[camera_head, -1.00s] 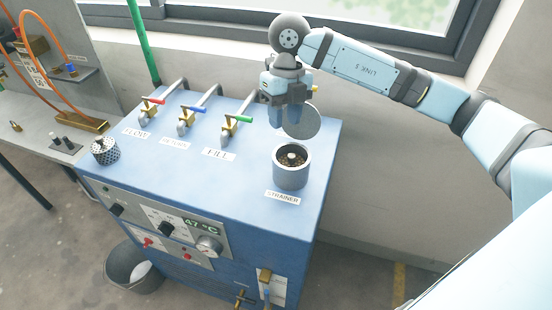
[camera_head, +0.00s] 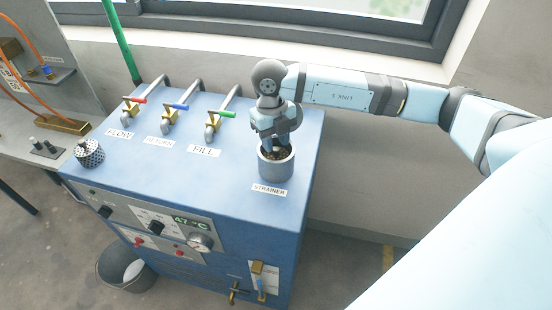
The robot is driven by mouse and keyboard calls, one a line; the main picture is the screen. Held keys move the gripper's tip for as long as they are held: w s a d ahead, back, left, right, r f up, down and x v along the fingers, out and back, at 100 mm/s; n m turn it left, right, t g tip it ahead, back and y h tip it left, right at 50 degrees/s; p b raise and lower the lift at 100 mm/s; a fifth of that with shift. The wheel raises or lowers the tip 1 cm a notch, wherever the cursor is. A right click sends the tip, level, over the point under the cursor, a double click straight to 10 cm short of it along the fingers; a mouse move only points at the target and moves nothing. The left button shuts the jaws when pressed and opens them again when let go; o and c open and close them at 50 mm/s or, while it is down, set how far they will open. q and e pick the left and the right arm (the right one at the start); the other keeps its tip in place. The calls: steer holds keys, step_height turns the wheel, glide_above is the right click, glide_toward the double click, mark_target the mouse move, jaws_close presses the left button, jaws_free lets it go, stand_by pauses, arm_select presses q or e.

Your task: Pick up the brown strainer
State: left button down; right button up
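The brown strainer (camera_head: 276,155) sits inside a grey round housing (camera_head: 276,168) on the right side of the blue machine top, behind the STRAINER label. Only a little of its brown surface shows between and around the fingers. My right gripper (camera_head: 275,147) points down over the housing's mouth, with its fingertips at or inside the rim. The fingers cover the strainer's middle, so I cannot tell whether they touch or grip it. My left gripper is not in view.
A grey perforated strainer (camera_head: 89,152) stands at the machine's left edge. Valves with red (camera_head: 133,99), blue (camera_head: 180,107) and green (camera_head: 222,114) handles stand at the back. A dark bucket (camera_head: 124,270) is on the floor. The top between FILL label and front edge is clear.

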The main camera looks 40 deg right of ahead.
mark_target(276, 159)
step_height(276, 159, down, 2)
steer(key=shift+s+f, duration=0.1)
jaws_close()
